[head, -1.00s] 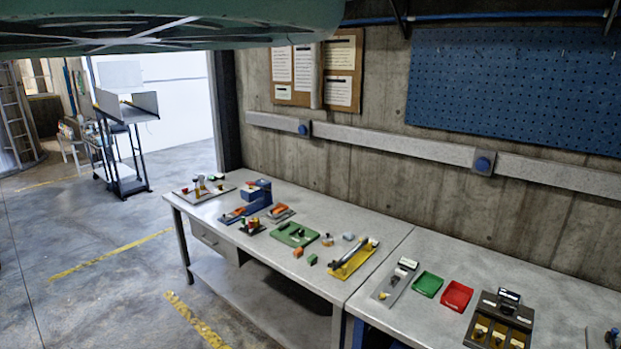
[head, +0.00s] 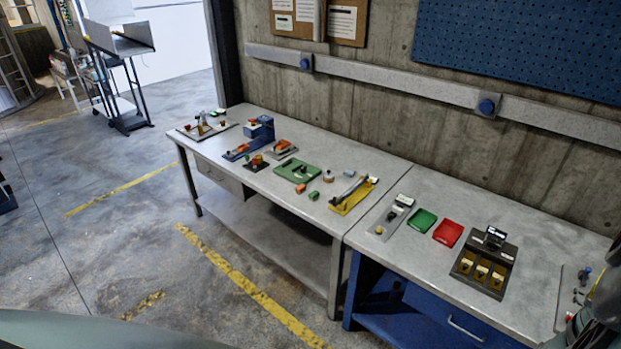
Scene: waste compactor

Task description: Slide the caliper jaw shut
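No part can be clearly made out as the caliper or its jaw at this size. A yellow fixture (head: 350,203) with a long grey bar lying along it stands near the right end of the left bench; it may be the caliper's stand, but I cannot tell. My gripper's fingers are not in view. A dark rounded part at the lower right edge looks like my arm.
On the left bench (head: 300,222) are a blue device (head: 258,133), a green tray fixture (head: 297,170) and small blocks. The right bench holds a grey plate (head: 392,218), green tray (head: 422,222), red tray (head: 448,232) and dark slotted box (head: 482,265). Open floor lies in front.

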